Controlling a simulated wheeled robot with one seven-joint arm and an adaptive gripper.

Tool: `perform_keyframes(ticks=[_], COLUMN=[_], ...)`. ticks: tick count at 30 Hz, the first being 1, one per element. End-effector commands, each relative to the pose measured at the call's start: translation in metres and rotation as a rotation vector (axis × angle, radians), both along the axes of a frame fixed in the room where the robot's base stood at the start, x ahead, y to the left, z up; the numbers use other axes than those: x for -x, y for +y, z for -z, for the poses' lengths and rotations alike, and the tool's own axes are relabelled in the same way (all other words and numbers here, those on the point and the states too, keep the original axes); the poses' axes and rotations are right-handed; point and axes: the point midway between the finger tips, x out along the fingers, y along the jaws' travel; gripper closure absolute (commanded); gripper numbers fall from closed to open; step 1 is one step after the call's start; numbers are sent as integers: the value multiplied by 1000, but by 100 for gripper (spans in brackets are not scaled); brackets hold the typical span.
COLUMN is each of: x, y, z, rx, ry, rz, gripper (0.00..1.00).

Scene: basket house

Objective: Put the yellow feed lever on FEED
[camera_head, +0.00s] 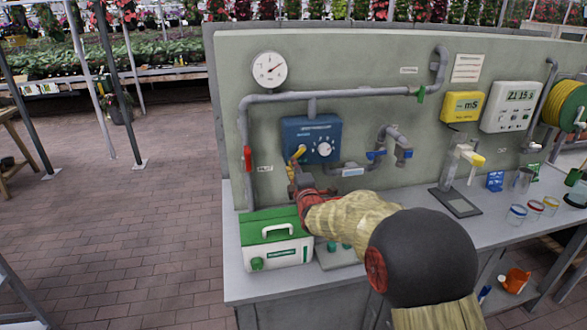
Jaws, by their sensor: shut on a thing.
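A blue dosing box (311,128) with a round white dial (324,147) is mounted on the pale green panel. The yellow feed lever (299,152) sticks out at the box's lower left and slants down to the left. My gripper (296,168) reaches up from below right, and its jaws are shut on the lever's lower end. The jaws are small and partly hidden by my own wrist. The lettering on the box is too small to read, so I cannot tell which mark the lever points at.
A red-handled valve (248,158) on the grey pipe stands left of the lever. A white and green case (275,239) sits on the bench below. A pressure gauge (269,69) is above. Jars and a stand with a cylinder (449,165) are to the right.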

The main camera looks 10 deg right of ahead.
Motion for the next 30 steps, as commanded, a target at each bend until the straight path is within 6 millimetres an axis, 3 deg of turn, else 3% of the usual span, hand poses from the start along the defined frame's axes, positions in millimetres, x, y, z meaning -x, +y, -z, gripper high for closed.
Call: perform_keyframes(ticks=[3, 4, 13, 23, 30], x=[0, 0, 0, 1, 26], y=[0, 0, 0, 0, 0], z=[4, 4, 2, 1, 1], rx=[0, 0, -1, -1, -1], ry=[6, 6, 4, 2, 2], rz=[0, 0, 0, 0, 0], gripper=[100, 81, 64, 64, 64])
